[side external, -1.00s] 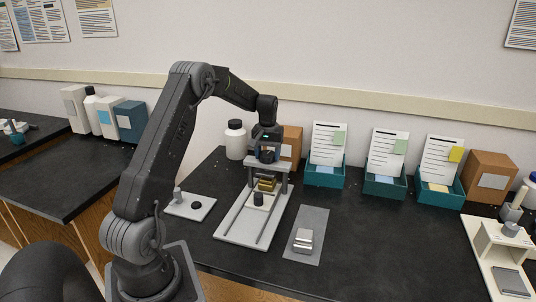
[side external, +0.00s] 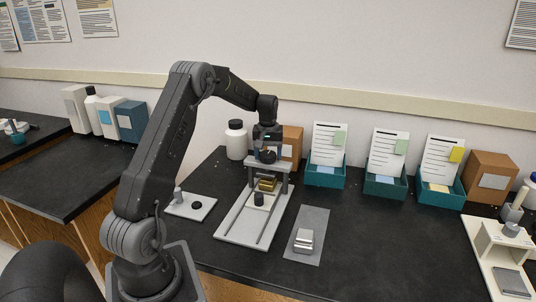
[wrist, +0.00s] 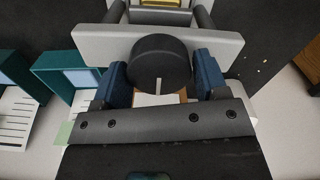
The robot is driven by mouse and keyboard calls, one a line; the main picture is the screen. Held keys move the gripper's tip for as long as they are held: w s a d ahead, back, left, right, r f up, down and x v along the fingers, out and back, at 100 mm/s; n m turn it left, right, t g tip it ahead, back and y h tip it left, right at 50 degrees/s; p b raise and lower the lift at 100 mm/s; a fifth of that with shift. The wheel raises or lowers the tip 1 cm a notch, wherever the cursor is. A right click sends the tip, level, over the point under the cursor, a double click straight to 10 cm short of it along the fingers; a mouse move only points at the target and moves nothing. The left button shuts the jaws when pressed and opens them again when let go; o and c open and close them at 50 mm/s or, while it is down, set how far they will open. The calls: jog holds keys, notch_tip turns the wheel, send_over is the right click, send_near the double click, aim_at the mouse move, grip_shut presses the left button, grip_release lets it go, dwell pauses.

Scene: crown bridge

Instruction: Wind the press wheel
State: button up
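The press wheel (wrist: 160,62) is a round black knob with a pale line mark, on top of the press's grey crossbar (wrist: 95,42). In the wrist view the mark points down toward my gripper body. My gripper (wrist: 161,78) has one blue finger against each side of the wheel, with no clear gap, so it looks shut on it. In the side view my gripper (side external: 268,155) is above the crossbar (side external: 268,163). The press base (side external: 238,232) is a pale plate with rails. Yellow blocks (side external: 267,184) and a small dark cylinder (side external: 259,198) sit below the crossbar.
A small plate (side external: 182,209) with a peg lies left of the press. A grey mat (side external: 311,226) with a metal block (side external: 303,240) lies right. A white bottle (side external: 235,140), a cardboard box (side external: 293,140) and teal trays (side external: 325,176) stand behind. Dark bench is clear front right.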

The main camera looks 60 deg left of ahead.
aim_at(268, 153)
jog(key=shift+o, duration=1.4)
notch_tip(268, 153, up, 14)
